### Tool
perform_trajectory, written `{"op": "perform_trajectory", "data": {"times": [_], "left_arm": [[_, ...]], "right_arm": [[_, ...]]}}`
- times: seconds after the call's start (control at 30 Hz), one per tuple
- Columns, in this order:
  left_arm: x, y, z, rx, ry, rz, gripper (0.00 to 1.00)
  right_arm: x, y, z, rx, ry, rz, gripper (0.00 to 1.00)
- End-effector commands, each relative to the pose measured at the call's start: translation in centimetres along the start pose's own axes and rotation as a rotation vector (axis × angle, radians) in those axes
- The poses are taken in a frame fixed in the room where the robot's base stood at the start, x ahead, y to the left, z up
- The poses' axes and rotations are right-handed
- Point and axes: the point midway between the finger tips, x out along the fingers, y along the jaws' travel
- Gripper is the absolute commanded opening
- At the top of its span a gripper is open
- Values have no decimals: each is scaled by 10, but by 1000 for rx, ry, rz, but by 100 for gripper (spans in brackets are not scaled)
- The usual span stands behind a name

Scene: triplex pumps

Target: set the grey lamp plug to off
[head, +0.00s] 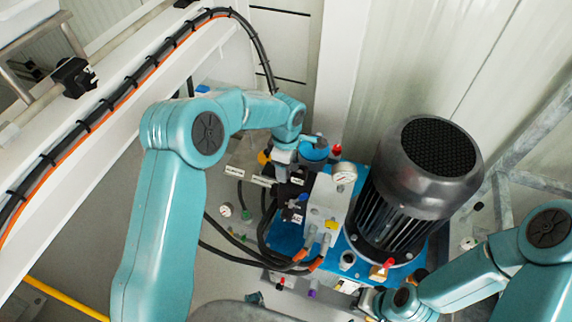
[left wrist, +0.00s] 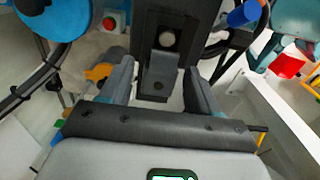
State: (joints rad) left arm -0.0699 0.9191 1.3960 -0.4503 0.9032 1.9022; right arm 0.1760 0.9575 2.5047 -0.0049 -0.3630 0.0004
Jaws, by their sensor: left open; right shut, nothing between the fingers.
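In the left wrist view a grey piece (left wrist: 160,82) on a dark block (left wrist: 145,40) lies between my fingers; it may be the grey lamp plug, but I cannot be sure. A round pale part sits above it. My left gripper (left wrist: 160,72) is open, one finger on each side of it, with gaps visible. In the head view my left gripper (head: 284,170) is over the valve and connector area left of the motor, and the plug cannot be told apart there. My right gripper (head: 369,301) is shut and empty at the lower front of the pump unit.
A large dark motor (head: 400,195) stands on the blue pump base (head: 342,262). Black hoses (head: 232,253) curve on its left. A red button (left wrist: 110,22) and an orange-yellow part (left wrist: 97,74) are near my left finger.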

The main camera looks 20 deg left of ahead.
Motion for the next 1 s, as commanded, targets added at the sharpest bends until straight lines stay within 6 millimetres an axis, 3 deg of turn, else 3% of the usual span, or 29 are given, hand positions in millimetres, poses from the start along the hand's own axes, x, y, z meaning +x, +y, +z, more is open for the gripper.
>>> {"op": "perform_trajectory", "data": {"times": [0.17, 0.37, 0.53, 0.8, 1.0], "left_arm": [[0, 1, -1, 0, 0, 0, 62], [0, 1, -1, 0, 0, 0, 0], [0, 1, -5, -1, 0, 0, 0], [0, 1, -39, -1, 1, 0, 0], [-1, 1, -41, 1, 3, 1, 0]], "right_arm": [[0, 0, 0, 0, 0, 0, 0], [0, 0, 0, 0, 0, 0, 0], [1, 0, 0, 0, 0, 0, 0], [6, 2, 0, 0, 0, 0, 0], [5, 2, 0, 0, 0, 0, 0]]}}
